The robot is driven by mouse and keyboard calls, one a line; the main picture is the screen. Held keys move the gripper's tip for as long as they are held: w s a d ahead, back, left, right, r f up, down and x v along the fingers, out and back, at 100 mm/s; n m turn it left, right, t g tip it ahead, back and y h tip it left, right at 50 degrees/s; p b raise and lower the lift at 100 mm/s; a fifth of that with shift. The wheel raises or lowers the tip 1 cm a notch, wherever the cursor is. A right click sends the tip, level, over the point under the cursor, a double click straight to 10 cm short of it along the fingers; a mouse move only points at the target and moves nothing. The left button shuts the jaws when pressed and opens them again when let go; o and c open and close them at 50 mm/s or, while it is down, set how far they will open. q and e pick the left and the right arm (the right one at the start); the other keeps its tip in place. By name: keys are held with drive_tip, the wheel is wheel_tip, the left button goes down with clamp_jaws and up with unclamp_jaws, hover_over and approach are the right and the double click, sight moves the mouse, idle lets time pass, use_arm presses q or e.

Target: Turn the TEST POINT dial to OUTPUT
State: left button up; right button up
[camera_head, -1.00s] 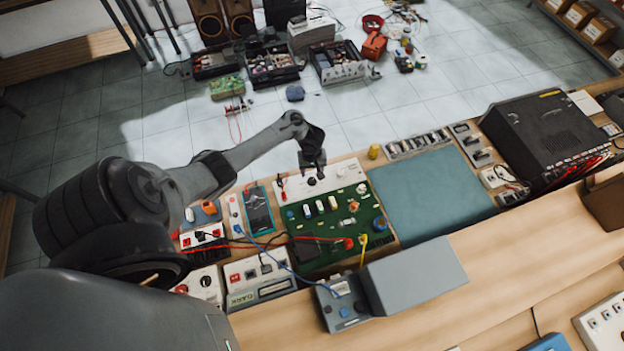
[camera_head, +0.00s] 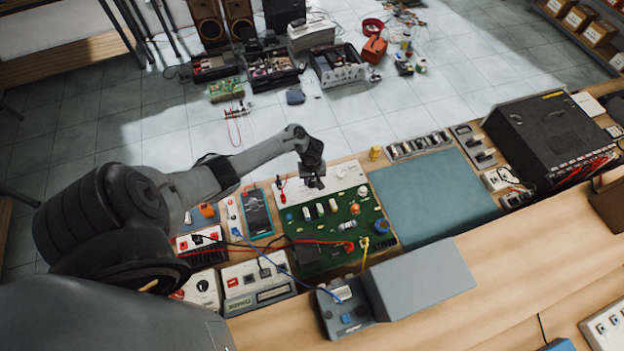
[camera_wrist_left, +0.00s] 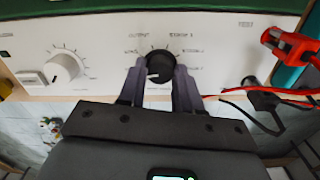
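The black dial (camera_wrist_left: 160,66) sits on a white panel (camera_wrist_left: 100,33), with small print around it; a label above left of it reads OUTPUT. A pale mark shows at its lower left edge. My left gripper (camera_wrist_left: 159,72) has one finger on each side of the dial, very close to its edges; whether they press on it cannot be told. In the head view my left gripper (camera_head: 315,182) points down over the white panel (camera_head: 343,177) and hides the dial. My right gripper is not in view.
A second, white knob (camera_wrist_left: 64,68) is on the panel's left. A red clip (camera_wrist_left: 288,45) with red and black leads is at the right. In the head view a green circuit board (camera_head: 340,225) lies before the panel, with a teal mat (camera_head: 430,195) to its right.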

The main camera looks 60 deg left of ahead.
use_arm(q)
drive_tip(key=c, duration=0.5)
drive_tip(key=m+p, duration=0.1)
drive_tip(key=m, duration=0.1)
drive_tip(key=shift+r+m+p, duration=0.15)
drive_tip(key=shift+m+p, duration=0.2)
drive_tip(key=shift+m, duration=0.05)
drive_tip(key=m+p, duration=0.1)
drive_tip(key=m, duration=0.2)
drive_tip(key=shift+m, duration=0.3)
drive_tip(key=m, duration=0.4)
drive_tip(key=shift+m, duration=0.3)
drive_tip(key=m, duration=0.4)
drive_tip(key=shift+m, duration=0.4)
